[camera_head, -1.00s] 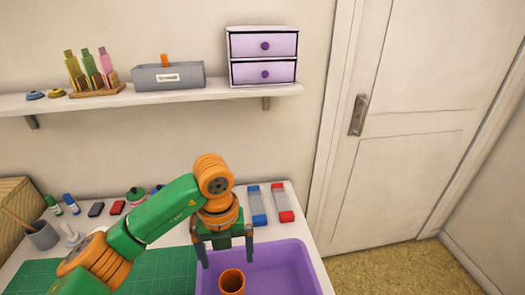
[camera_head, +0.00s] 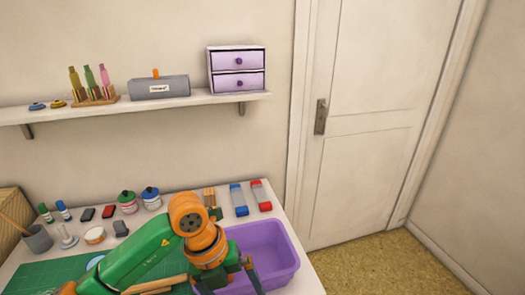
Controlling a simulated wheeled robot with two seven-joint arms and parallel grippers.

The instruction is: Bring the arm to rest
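My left arm comes in from the lower left, green and orange. Its gripper (camera_head: 230,280) points down over the left front part of the purple bin (camera_head: 288,262). Its two dark fingers stand well apart, and I see nothing between them. The fingertips run close to the bottom edge of the picture. The part of the bin behind the arm is hidden. My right gripper is out of view.
Behind the arm stand a green-lidded jar (camera_head: 128,203), a blue-lidded jar (camera_head: 151,199), a blue-ended block (camera_head: 239,200) and a red-ended block (camera_head: 261,196). A grey pen cup (camera_head: 38,239) is at left. The wall shelf (camera_head: 150,102) is above.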

